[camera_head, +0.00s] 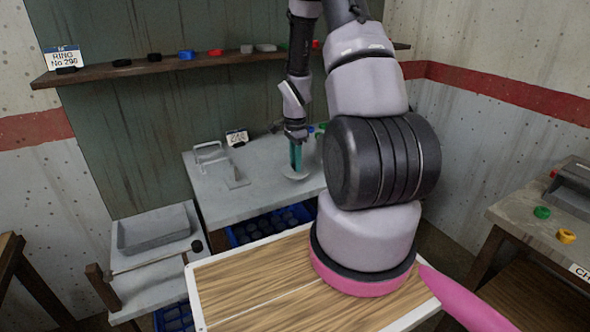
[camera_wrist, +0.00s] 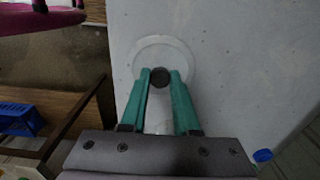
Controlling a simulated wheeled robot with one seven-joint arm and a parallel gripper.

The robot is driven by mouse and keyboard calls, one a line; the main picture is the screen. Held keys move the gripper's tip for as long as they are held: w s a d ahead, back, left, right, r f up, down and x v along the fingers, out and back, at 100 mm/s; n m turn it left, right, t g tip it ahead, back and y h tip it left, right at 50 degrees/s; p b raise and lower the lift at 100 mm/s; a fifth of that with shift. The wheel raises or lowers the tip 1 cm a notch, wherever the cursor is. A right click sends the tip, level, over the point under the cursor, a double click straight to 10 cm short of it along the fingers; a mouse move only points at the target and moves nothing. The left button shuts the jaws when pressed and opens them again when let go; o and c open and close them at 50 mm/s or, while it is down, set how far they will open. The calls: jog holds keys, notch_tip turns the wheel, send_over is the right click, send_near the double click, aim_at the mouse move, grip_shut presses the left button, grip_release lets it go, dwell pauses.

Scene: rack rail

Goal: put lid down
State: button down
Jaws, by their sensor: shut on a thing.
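The lid is a pale round disc (camera_wrist: 143,57) with a dark knob (camera_wrist: 160,76), seen from above in the wrist view. It also shows in the head view (camera_head: 295,177), over the grey table near its front edge. My gripper (camera_wrist: 160,80) has teal fingers, one on each side of the knob, and is shut on it. In the head view my gripper (camera_head: 296,168) points straight down at the lid. The lid looks level and at or just above the tabletop; I cannot tell whether it touches. My arm hides the table's right part.
The grey table (camera_head: 222,205) has a wire stand (camera_head: 209,155), a small plate with a post (camera_head: 236,182) and a sign (camera_head: 237,137). A blue crate (camera_head: 238,236) sits below. A wall shelf (camera_head: 130,68) holds several coloured pieces. Table space left of the lid is clear.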

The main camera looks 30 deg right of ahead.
jog(key=shift+f, duration=1.3)
jog(key=shift+f, duration=0.1)
jog(key=c, duration=0.7)
grip_release()
jog(key=shift+o, duration=0.2)
jog(key=s+a+r+n+t, duration=0.1)
jog(key=s+a+r+n, duration=0.1)
jog(key=r, duration=0.8)
jog(key=s+a+r+n+t, duration=0.1)
jog(key=a+r+n, duration=0.1)
jog(key=r, duration=0.8)
jog(key=s+a+r+n+t, duration=0.1)
jog(key=s+a+r+n, duration=0.1)
jog(key=r, duration=0.8)
jog(key=s+a+r+n+t+y, duration=0.2)
jog(key=s+a+r+n+t, duration=0.2)
jog(key=s+a+r+n, duration=0.3)
jog(key=s+r, duration=0.5)
jog(key=s, duration=0.2)
jog(key=shift+s+a, duration=0.15)
jog(key=shift+s, duration=0.15)
